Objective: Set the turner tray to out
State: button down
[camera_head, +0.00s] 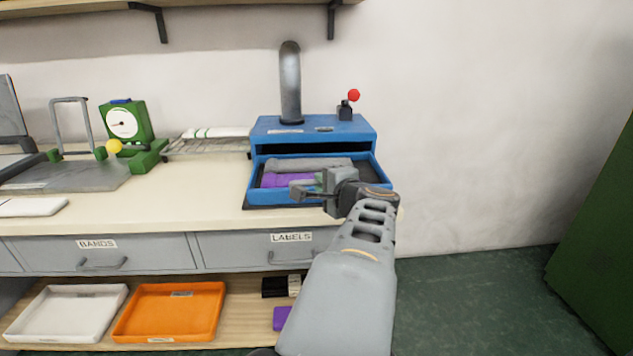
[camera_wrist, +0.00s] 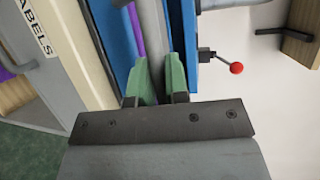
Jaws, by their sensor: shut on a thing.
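The turner tray (camera_head: 258,199) is a blue tray at the front of the blue turner box (camera_head: 305,133) on the bench. It extends forward from the box. A purple roll (camera_head: 284,180) and a grey roll (camera_head: 300,163) lie in it, and the tray's blue side also shows in the wrist view (camera_wrist: 124,40). My gripper (camera_head: 310,187) is at the tray's right front part. In the wrist view its green fingers (camera_wrist: 163,80) are close together and shut at the tray. The exact spot held is hidden by the fingers.
A wire rack (camera_head: 205,147) and a green dial gauge (camera_head: 124,122) stand to the left. The LABELS drawer (camera_head: 245,249) is below.

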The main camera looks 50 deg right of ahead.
jog(key=shift+a+f, duration=0.1)
jog(key=shift+f, duration=0.1)
jog(key=c, duration=1.5)
grip_release()
jog(key=shift+c, duration=0.2)
jog(key=shift+o, duration=0.7)
jog(key=shift+s+a+r, duration=0.1)
jog(key=shift+s, duration=0.1)
jog(key=shift+o, duration=1.3)
jog(key=shift+r, duration=0.1)
jog(key=p+v, duration=0.2)
jog(key=v, duration=1.1)
jog(key=shift+s+a, duration=0.2)
jog(key=shift+s, duration=0.15)
